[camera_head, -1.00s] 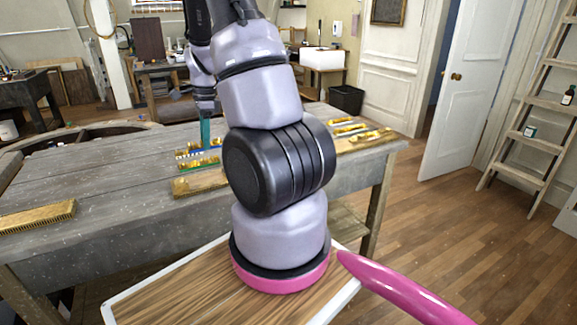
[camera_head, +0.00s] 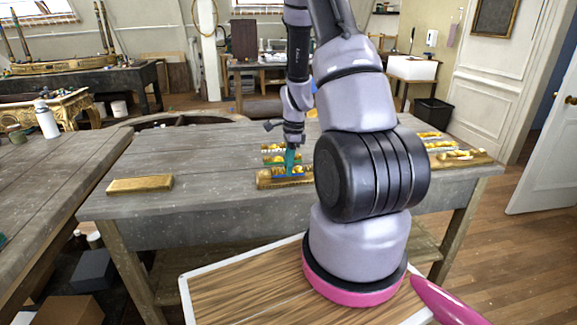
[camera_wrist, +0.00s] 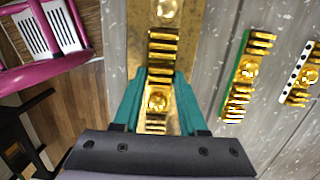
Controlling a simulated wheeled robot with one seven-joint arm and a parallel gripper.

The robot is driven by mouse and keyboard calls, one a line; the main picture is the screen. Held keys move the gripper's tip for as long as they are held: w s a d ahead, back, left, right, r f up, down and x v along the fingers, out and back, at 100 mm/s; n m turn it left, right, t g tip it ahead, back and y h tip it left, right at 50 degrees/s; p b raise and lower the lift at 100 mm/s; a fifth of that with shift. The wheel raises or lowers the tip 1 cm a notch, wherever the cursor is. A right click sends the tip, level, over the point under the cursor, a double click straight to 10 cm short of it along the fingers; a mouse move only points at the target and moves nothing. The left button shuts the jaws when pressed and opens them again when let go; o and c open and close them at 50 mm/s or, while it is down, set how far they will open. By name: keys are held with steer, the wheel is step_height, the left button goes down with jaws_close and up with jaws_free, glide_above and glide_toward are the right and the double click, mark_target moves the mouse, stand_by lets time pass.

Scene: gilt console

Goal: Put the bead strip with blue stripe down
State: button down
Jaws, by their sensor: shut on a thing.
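My gripper (camera_wrist: 158,102) has its teal fingers shut on the bead strip with blue stripe (camera_wrist: 163,48), a gilt strip with ridges and a round bead. Its blue edge shows low between the fingers in the head view (camera_head: 290,176). The strip is over a gilt board (camera_head: 264,183) on the grey workbench. In the wrist view the board (camera_wrist: 187,30) runs lengthwise beneath it. I cannot tell whether strip and board touch. The fingers hide part of the strip's sides.
A green-edged strip (camera_wrist: 246,75) and a white strip with black dots (camera_wrist: 300,76) lie beside the board. A gilt block (camera_head: 140,185) lies at the left of the workbench (camera_head: 215,205). Several gilt pieces (camera_head: 455,156) lie at the right. The bench between block and board is clear.

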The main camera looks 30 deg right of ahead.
steer(key=shift+f, duration=0.15)
steer(key=shift+c, duration=2.2)
jaws_free()
step_height(320, 180, up, 12)
steer(key=d, duration=0.1)
steer(key=s+a+r+n+t, duration=0.2)
steer(key=s+a+r+n, duration=0.15)
steer(key=r, duration=0.45)
steer(key=s+a+r+n+t, duration=0.1)
steer(key=s+a+r+n, duration=0.25)
steer(key=r, duration=0.45)
steer(key=s+a+r+n+t, duration=0.2)
steer(key=s+a+r+n, duration=0.1)
steer(key=s+r+n, duration=0.1)
steer(key=s+a+r+n+t, duration=0.1)
steer(key=s+a+r+n, duration=0.3)
steer(key=s, duration=0.4)
steer(key=shift+s+a+r+n+t+y, duration=0.15)
steer(key=shift+s+r+n+t+y, duration=0.2)
steer(key=shift+r+n, duration=0.55)
steer(key=shift+f, duration=0.25)
